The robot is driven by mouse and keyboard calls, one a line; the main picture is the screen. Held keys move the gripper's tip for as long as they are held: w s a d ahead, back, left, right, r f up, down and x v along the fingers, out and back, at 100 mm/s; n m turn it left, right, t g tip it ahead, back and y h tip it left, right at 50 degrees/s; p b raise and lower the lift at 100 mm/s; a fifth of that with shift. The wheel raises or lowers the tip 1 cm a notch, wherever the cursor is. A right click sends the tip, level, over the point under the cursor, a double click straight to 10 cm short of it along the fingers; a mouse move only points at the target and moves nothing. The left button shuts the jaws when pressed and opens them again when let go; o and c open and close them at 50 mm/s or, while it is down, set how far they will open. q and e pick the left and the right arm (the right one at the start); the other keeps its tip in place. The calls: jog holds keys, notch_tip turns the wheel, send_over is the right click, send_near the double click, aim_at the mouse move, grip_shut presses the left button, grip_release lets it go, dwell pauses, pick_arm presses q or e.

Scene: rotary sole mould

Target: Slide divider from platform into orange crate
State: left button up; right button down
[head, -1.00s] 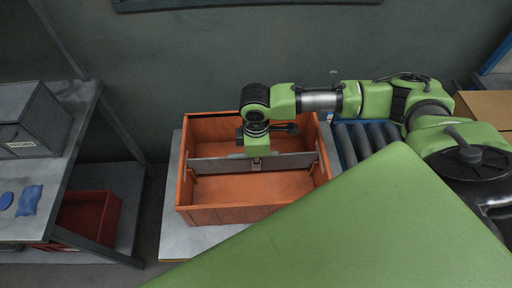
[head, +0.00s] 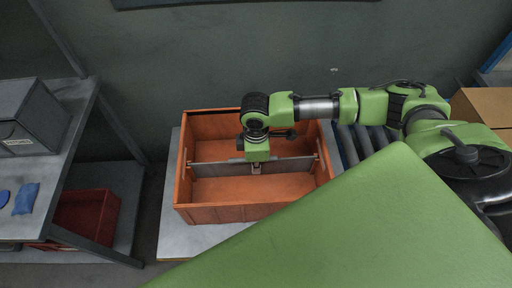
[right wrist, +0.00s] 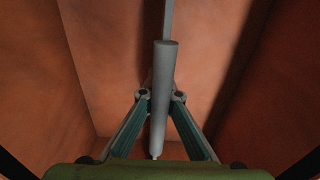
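The orange crate (head: 228,213) stands on a light grey surface in the middle of the head view. The divider (head: 215,169) is a thin grey panel standing on edge across the crate, between its left and right walls. Its top edge sits below the crate's rim. My right gripper (head: 256,168) points down over the crate and is shut on the middle of the divider's top. In the right wrist view the fingertips (right wrist: 161,97) close on the divider (right wrist: 165,70) from both sides, with orange walls around. The divider's lower edge is hidden. My left gripper is not in view.
A grey shelf (head: 62,170) on the left holds a grey bin (head: 30,120) and small blue items (head: 26,198). A red crate (head: 88,218) stands below. A roller conveyor (head: 362,142) and a cardboard box (head: 487,105) are on the right.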

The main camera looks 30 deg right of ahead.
jog(key=shift+f, duration=0.1)
jog(key=c, duration=2.2)
grip_release()
notch_tip(320, 180, up, 12)
